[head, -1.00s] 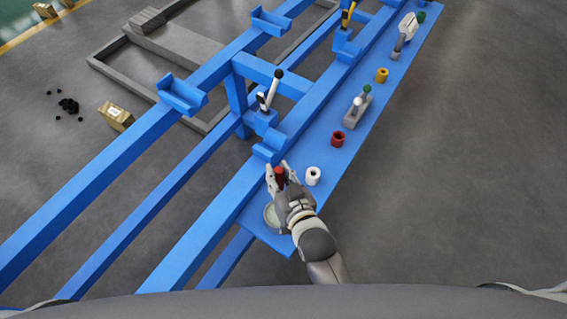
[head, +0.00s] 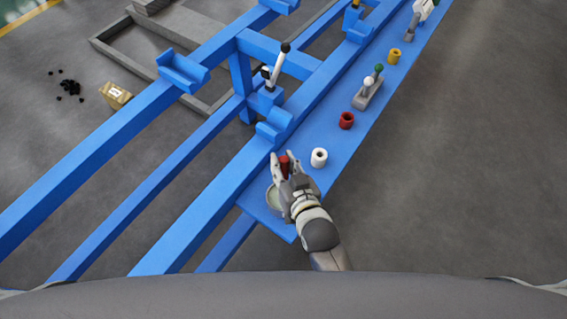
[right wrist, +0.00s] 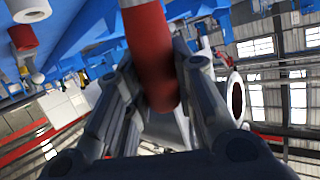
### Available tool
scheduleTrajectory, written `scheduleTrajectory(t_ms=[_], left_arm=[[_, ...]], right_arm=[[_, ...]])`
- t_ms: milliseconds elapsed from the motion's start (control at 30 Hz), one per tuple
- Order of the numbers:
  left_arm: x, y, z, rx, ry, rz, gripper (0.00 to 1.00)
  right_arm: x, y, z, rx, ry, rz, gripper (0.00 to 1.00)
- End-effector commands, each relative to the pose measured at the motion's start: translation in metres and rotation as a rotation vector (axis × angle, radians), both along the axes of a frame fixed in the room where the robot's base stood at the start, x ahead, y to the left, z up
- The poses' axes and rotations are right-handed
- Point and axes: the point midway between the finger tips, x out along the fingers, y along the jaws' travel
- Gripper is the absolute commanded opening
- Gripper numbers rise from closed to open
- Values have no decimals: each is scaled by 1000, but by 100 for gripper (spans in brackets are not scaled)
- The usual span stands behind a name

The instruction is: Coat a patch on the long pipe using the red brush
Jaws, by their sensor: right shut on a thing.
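The red brush (head: 285,163) is in my right gripper (head: 287,168), with its red handle between the fingers. The right wrist view shows the red handle (right wrist: 152,60) close up, with fingers on both sides; its bristle end is not clear. The gripper is over the near end of the blue shelf, above a round pale dish (head: 273,197) that the hand partly covers. I cannot tell whether the brush touches the dish. I cannot make out the long pipe in these frames. My left gripper is not in view.
A white ring (head: 319,157), a red ring (head: 346,120) and a yellow ring (head: 394,55) stand along the blue shelf (head: 338,154). A grey-based clamp (head: 368,92) stands among them. The blue frame with empty cradles (head: 183,72) is to the left. Floor on the right is clear.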

Motion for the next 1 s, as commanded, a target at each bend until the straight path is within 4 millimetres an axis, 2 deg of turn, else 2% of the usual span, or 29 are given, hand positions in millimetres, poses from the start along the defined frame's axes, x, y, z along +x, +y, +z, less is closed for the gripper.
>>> scheduleTrajectory(t_ms=[1000], left_arm=[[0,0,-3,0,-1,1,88]], right_arm=[[0,0,-6,0,0,0,0]])
